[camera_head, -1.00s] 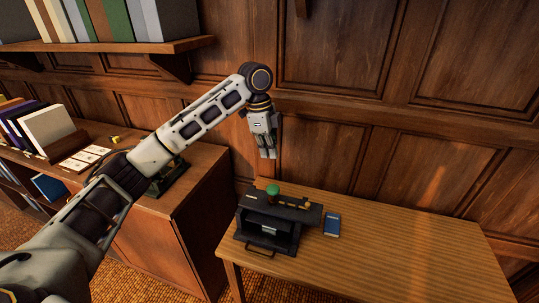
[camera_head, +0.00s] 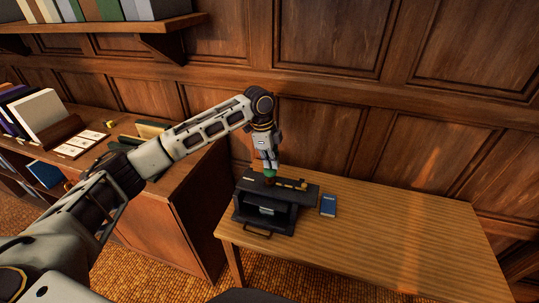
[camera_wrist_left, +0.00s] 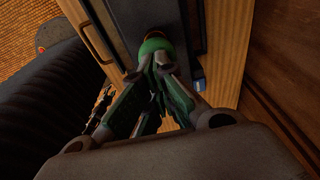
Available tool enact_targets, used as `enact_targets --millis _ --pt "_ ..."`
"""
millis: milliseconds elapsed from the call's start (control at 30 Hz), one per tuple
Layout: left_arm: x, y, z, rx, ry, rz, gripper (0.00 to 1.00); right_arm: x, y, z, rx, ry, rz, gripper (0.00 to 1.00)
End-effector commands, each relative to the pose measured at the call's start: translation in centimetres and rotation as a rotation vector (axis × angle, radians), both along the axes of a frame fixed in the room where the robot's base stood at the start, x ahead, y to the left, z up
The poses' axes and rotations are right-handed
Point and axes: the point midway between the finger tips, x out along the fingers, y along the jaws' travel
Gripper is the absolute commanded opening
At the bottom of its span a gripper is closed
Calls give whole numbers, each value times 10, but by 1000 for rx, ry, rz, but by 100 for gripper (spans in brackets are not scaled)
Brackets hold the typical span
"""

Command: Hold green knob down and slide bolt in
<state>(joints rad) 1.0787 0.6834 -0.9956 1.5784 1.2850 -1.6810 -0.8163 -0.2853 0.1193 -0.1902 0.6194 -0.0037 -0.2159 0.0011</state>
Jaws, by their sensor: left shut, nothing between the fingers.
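The green knob (camera_head: 270,173) stands on top of a black box (camera_head: 249,188) on the wooden table. My left gripper (camera_head: 271,166) is shut and points down, with its fingertips right at the knob's top. In the left wrist view the green knob (camera_wrist_left: 154,46) shows just beyond the closed fingertips (camera_wrist_left: 158,62); they look to be touching it, though a small gap cannot be ruled out. A brass bolt (camera_head: 290,184) lies along the box's top, to the right of the knob. The box's front is open. My right gripper is not in view.
A blue book (camera_head: 328,205) lies on the table (camera_head: 400,235) right of the box. The table's right part is clear. A wooden cabinet (camera_head: 165,225) stands at left, and a panelled wall rises behind the table.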

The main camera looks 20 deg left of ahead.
Motion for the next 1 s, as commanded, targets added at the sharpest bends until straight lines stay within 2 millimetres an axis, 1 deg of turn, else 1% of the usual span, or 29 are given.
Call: enact_targets --millis 167,567,833,1000 --pt "0 -1 -7 0 0 0 0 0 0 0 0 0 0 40" --pt "0 -1 -9 0 1 0 0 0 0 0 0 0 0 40" --pt "-1 -2 -29 -1 3 0 0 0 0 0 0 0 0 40" --pt "-1 -1 -35 0 2 0 0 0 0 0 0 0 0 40"
